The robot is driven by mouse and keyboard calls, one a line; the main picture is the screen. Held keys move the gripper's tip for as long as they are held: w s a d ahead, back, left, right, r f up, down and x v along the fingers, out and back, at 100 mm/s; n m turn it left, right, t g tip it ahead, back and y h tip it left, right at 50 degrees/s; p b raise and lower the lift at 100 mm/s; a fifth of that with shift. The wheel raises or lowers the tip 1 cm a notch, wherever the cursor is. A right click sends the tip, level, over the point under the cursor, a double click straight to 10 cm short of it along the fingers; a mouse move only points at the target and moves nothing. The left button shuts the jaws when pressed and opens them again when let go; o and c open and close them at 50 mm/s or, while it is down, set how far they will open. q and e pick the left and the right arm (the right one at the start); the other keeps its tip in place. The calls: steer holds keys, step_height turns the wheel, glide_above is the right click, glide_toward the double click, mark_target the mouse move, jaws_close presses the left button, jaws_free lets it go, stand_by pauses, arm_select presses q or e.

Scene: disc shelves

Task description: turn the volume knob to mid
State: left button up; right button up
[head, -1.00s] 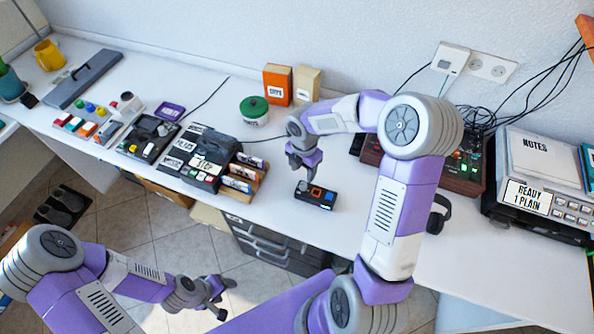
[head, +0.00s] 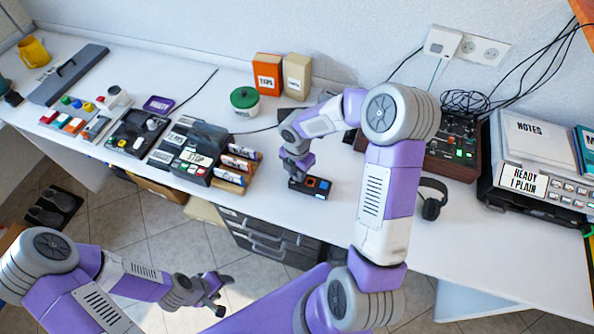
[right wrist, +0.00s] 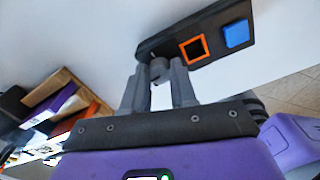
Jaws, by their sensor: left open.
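A small black box (head: 308,194) with an orange-framed square and a blue square stands on the white desk. The right wrist view shows the box (right wrist: 218,52) close up, with a small grey knob (right wrist: 158,70) at its near end. My right gripper (head: 296,177) points down at that end of the box. In the right wrist view its two fingers (right wrist: 159,80) stand on either side of the knob; whether they press on it is unclear. The knob's pointer or marks cannot be made out. My left gripper (head: 221,295) is open and empty, low in front of the desk.
A dark button console (head: 190,155) and card rack (head: 236,165) stand left of the box. A green-lidded jar (head: 245,102) is behind. Headphones (head: 432,200) and a mixer (head: 452,150) are to the right. The desk in front of the mixer is mostly clear.

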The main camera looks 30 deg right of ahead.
jaws_close()
steer(key=shift+m, duration=0.4)
steer(key=m, duration=0.3)
steer(key=shift+m, duration=0.3)
steer(key=m, duration=0.4)
steer(key=shift+m, duration=0.3)
steer(key=m+b, duration=0.1)
steer(key=m, duration=0.4)
steer(key=shift+m, duration=0.3)
steer(key=m, duration=0.4)
stand_by(0.5)
